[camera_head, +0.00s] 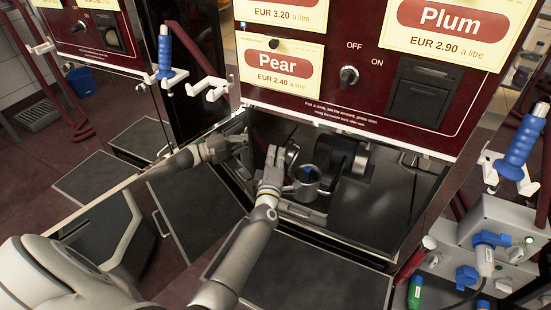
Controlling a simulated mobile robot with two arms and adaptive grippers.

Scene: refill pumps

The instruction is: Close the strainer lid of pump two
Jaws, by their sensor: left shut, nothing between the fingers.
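The open lower compartment of the Pear and Plum cabinet holds a pump (345,155) with a dark, rounded body. At its left stands a grey, round strainer cup (303,188) with a bit of blue at its top. The small picture does not clearly show the strainer lid or how far it is open. My left gripper (276,160) reaches into the compartment, just left of the cup and close to it. It is shut and empty. Whether it touches the cup or lid cannot be told. My right gripper is not in view.
The red control panel (325,95) overhangs the opening. A blue nozzle (522,140) hangs at right, above a grey socket box (490,230). Dark floor plates (300,280) lie in front.

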